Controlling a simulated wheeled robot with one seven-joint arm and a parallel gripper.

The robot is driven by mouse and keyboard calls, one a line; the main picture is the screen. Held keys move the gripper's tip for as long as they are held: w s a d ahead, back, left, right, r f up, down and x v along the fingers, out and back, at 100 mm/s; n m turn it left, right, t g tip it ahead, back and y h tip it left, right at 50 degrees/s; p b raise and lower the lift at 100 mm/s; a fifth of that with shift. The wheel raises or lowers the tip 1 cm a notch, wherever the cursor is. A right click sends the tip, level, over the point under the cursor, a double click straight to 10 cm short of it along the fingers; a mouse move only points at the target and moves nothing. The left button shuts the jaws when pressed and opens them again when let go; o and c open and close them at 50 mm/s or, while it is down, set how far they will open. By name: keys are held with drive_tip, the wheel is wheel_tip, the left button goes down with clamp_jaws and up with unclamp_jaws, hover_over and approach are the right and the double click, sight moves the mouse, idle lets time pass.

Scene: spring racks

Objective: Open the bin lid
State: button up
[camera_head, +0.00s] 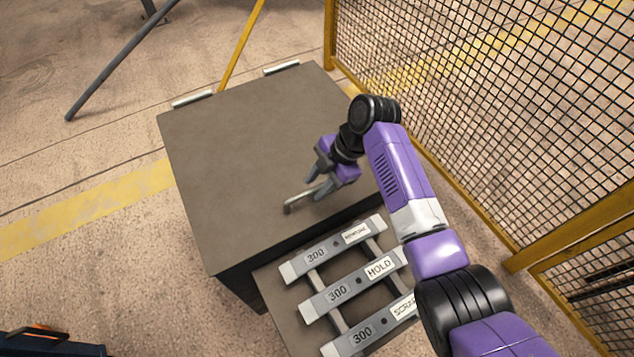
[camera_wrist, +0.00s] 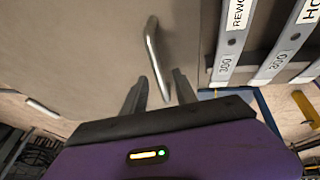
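The bin's flat grey-brown lid (camera_head: 240,150) lies level on top of the dark bin (camera_head: 245,283) and looks shut. A metal bar handle (camera_head: 296,203) sits on the lid near its front edge; it also shows in the wrist view (camera_wrist: 152,45). My gripper (camera_head: 315,186) is low over the lid at the handle. In the wrist view my gripper (camera_wrist: 158,82) has its two fingers apart, with the near end of the handle between them. I see gaps beside the bar, but cannot tell whether a finger touches it.
A rack of labelled grey bars (camera_head: 338,291) stands close in front of the bin. A yellow-framed mesh fence (camera_head: 500,100) runs along the right. Two pale hinges (camera_head: 192,99) are at the lid's back edge. Floor to the left is mostly open.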

drive_tip(key=shift+a+f, duration=0.1)
drive_tip(key=shift+f, duration=0.1)
drive_tip(key=shift+c, duration=0.2)
clamp_jaws()
idle(1.2)
